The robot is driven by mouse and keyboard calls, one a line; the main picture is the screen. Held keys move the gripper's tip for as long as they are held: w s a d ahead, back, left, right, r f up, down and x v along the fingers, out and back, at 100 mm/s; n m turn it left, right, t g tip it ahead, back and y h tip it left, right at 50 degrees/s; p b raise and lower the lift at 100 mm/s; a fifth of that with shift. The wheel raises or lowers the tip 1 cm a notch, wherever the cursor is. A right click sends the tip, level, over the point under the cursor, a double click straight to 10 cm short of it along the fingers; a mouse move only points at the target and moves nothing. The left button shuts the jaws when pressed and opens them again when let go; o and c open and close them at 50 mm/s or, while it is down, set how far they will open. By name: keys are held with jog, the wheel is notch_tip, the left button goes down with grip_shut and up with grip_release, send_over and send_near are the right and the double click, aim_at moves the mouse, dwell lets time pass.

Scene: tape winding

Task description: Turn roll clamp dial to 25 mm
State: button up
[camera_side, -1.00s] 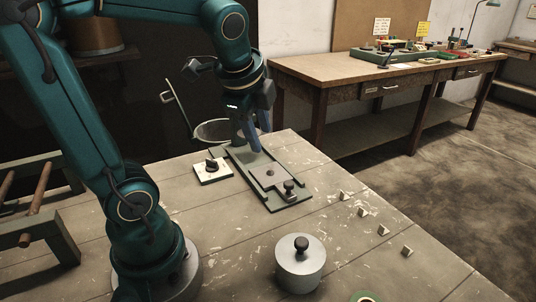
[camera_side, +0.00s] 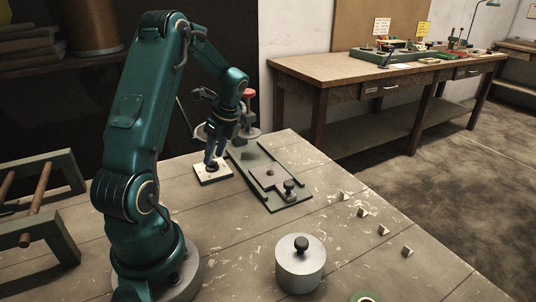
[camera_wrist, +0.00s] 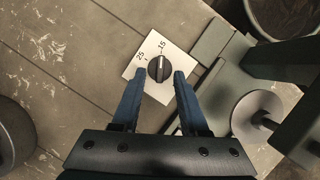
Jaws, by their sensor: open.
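The dial is a black round knob (camera_wrist: 159,68) with a light pointer line, on a square white plate (camera_wrist: 140,70) marked 15 and 25. In the wrist view the line points up toward the 15 mark, with 25 to its left. The plate (camera_side: 222,180) also shows in the side view. My gripper (camera_wrist: 160,75) is open, one blue finger on each side of the knob in the wrist view. In the side view my gripper (camera_side: 210,163) is down over the plate and hides the knob. I cannot tell whether the fingers touch it.
A long green fixture (camera_side: 249,159) with a black-knobbed clamp (camera_side: 289,188) stands right of the plate. Behind it is a grey disc (camera_wrist: 258,112) with a post and red top (camera_side: 249,93). A metal canister (camera_side: 300,267) and several small pale blocks (camera_side: 362,212) sit nearer the front.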

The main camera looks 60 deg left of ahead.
jog(key=shift+x, duration=1)
jog(key=shift+r, duration=0.1)
grip_shut()
jog(key=shift+n, duration=0.4)
jog(key=n, duration=0.2)
jog(key=n+g+h, duration=0.1)
jog(key=n, duration=0.1)
jog(key=shift+w+a+n+g, duration=0.2)
jog(key=shift+w+n+g, duration=0.1)
jog(key=shift+n, duration=0.1)
jog(key=n+h, duration=0.1)
jog(key=n, duration=0.2)
jog(key=n+h, duration=0.1)
jog(key=n, duration=0.2)
jog(key=shift+a+g+h, duration=0.2)
jog(key=shift+g+h, duration=0.1)
jog(key=shift+h, duration=0.1)
jog(key=shift+r, duration=0.1)
